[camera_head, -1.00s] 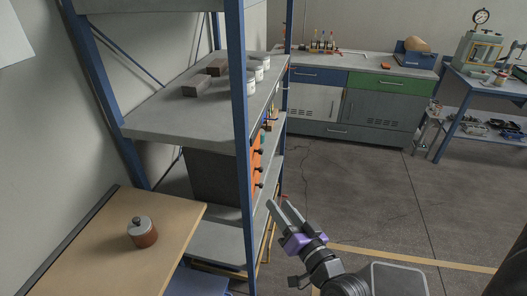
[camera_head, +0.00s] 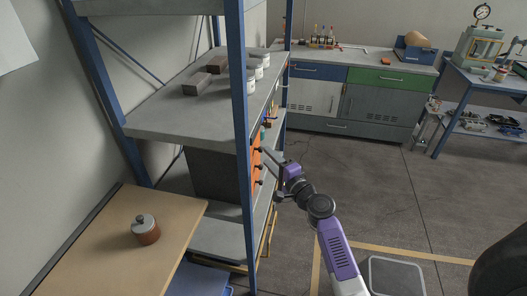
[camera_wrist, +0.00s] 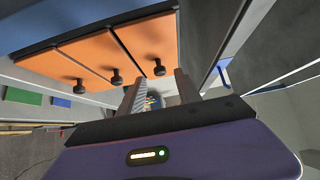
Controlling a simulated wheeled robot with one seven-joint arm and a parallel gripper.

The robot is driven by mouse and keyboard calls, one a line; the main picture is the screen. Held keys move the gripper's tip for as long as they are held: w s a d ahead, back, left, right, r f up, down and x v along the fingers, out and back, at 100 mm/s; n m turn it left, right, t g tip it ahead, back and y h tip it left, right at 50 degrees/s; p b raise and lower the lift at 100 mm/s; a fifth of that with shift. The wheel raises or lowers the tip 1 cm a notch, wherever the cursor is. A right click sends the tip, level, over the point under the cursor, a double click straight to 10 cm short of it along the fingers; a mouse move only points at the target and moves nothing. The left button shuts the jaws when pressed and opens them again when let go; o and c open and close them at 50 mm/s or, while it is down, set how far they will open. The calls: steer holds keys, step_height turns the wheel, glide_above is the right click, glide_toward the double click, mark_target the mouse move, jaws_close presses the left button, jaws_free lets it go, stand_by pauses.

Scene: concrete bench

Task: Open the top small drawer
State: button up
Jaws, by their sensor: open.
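A dark cabinet (camera_head: 208,175) stands on the shelf rack, its orange drawer fronts (camera_head: 254,160) facing right. The wrist view shows a row of orange fronts (camera_wrist: 146,42) with black knobs. One knob (camera_wrist: 159,69) appears between my fingertips; two others (camera_wrist: 117,77) (camera_wrist: 79,88) lie to the left. The drawers look closed. My gripper (camera_head: 264,156) is open, with its fingers reaching toward the upper part of the drawer stack. In the wrist view, my gripper (camera_wrist: 158,76) has empty space between its fingers, and contact with the knob cannot be told.
A blue rack post (camera_head: 238,130) stands in front of the cabinet and partly hides it. The shelf above (camera_head: 170,122) holds dark blocks and white cans. A wooden table (camera_head: 105,245) with a brown jar is at lower left.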

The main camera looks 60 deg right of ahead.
steer(key=shift+x, duration=2.1)
steer(key=shift+c, duration=0.3)
jaws_close()
